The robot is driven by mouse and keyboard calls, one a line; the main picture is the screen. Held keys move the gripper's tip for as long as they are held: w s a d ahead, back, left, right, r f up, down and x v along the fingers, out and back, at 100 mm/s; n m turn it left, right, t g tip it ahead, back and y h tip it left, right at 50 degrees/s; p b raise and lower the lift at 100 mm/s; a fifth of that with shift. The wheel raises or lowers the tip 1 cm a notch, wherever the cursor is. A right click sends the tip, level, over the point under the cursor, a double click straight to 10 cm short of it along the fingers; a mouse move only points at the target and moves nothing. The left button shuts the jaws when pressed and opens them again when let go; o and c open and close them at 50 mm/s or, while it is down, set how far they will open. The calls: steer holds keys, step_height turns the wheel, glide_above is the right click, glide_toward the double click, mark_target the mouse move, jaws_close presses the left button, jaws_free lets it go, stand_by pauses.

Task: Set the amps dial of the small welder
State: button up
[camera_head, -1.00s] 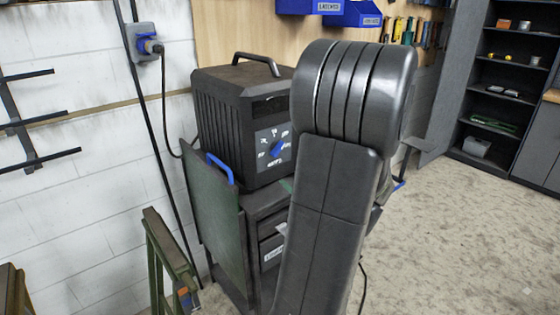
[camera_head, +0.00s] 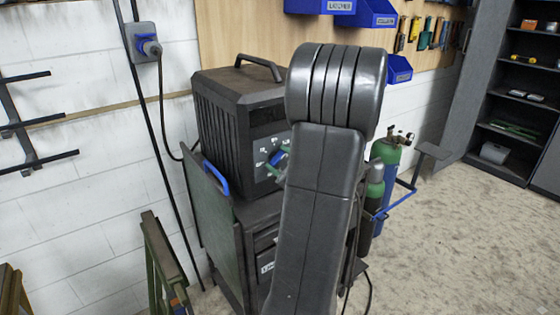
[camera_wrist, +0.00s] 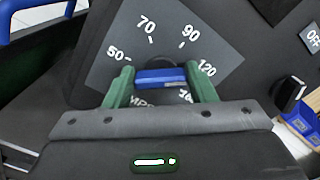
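The small welder (camera_head: 225,110) is a dark ribbed box with a top handle, on a dark cart. Its amps dial (camera_wrist: 160,77) is a blue bar knob on a grey plate marked 50, 70, 90, 120 and a partly covered 160. The bar lies nearly level in the wrist view; I cannot tell which mark it points to. My gripper (camera_wrist: 159,75) has its two green fingers on either side of the knob, at its ends. I cannot tell whether they press on it. In the head view, my gripper (camera_head: 280,160) is at the welder's front, partly hidden by my arm.
A black switch knob (camera_wrist: 289,95) marked OFF sits right of the dial plate. The cart has a blue handle (camera_head: 216,178). Green-topped gas cylinders (camera_head: 386,165) stand right of my arm. A wall socket (camera_head: 143,43) feeds a cable. Open floor lies to the right.

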steer(key=shift+c, duration=0.7)
steer(key=shift+f+n+b, duration=0.2)
steer(key=shift+n+b, duration=0.1)
steer(key=shift+b, duration=0.45)
steer(key=n+b, duration=0.1)
steer(key=b, duration=0.2)
steer(key=n+b, duration=0.2)
steer(key=b, duration=0.2)
steer(key=shift+a+f, duration=0.1)
steer(key=shift+f, duration=0.25)
steer(key=n+b, duration=0.3)
steer(key=b, duration=0.4)
steer(key=shift+n+b, duration=0.3)
steer(key=shift+b, duration=0.05)
steer(key=n+b, duration=0.1)
steer(key=b, duration=0.2)
steer(key=shift+r+n, duration=0.1)
steer(key=shift+n, duration=0.2)
steer(key=shift+r+n+b, duration=0.1)
steer(key=shift+n+b, duration=0.4)
steer(key=shift+b, duration=0.1)
steer(key=shift+r, duration=0.1)
